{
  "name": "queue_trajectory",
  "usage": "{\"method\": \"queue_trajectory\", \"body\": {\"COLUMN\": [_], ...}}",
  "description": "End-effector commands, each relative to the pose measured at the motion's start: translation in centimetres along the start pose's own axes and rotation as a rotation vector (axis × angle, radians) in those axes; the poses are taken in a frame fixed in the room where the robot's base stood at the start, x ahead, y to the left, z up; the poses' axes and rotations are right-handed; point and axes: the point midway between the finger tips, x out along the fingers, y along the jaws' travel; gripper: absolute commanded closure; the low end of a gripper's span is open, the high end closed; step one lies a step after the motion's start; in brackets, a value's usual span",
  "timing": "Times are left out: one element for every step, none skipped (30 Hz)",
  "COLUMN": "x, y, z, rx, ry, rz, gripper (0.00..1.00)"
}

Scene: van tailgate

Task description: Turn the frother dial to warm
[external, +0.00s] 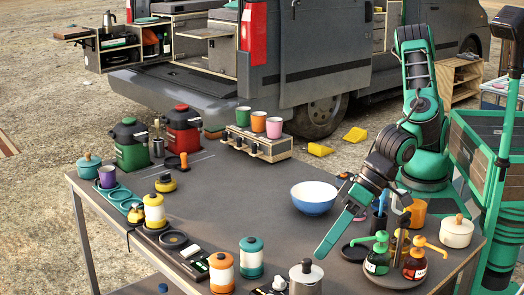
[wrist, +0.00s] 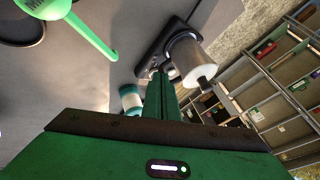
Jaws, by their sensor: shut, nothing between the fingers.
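The frother is most likely the silver metal jug with a knobbed lid (external: 306,274) at the front edge of the table. It also shows in the wrist view as a silver cylinder (wrist: 190,60) beside a dark base (wrist: 152,54). I cannot make out the dial or its setting; it may be hidden behind my fingertips. My gripper (external: 322,252) is shut and empty, pointing down and left above the table near the jug. In the wrist view the closed green fingers (wrist: 158,80) overlap the dark base's near end. I cannot tell whether they touch it.
Pump bottles (external: 377,258) stand on a dark tray to the right. A blue-and-white bowl (external: 314,197) sits behind my gripper. The table's middle is clear.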

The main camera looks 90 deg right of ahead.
Motion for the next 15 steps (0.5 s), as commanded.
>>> {"method": "queue_trajectory", "body": {"x": [-0.7,-0.9,-1.3,-1.4,-1.6,-1.7,-1.8,-1.8,-1.8,-1.8,-1.7,-1.6,-1.6,-1.6,-1.5], "y": [-0.3,-0.4,-0.5,-0.5,-0.5,-0.5,-0.4,-0.3,-0.1,0.1,0.3,0.7,1.0,1.2,1.6], "z": [0.1,0.1,0.2,0.3,0.3,0.3,0.2,0.2,0.1,-0.1,-0.2,-0.3,-0.4,-0.6,-0.7], "rx": [0.000,0.000,0.000,-0.001,-0.003,-0.015,-0.035,-0.063,-0.116,-0.166,-0.225,-0.309,-0.374,-0.438,-0.519], "ry": [0.000,0.000,0.000,0.000,0.000,0.003,0.007,0.012,0.021,0.031,0.041,0.056,0.068,0.080,0.095], "rz": [-0.003,-0.003,-0.002,-0.002,-0.001,-0.003,-0.007,-0.013,-0.021,-0.032,-0.042,-0.056,-0.066,-0.077,-0.089], "gripper": [1.00,1.00,1.00,1.00,1.00,1.00,1.00,1.00,1.00,1.00,1.00,1.00,1.00,1.00,1.00]}}
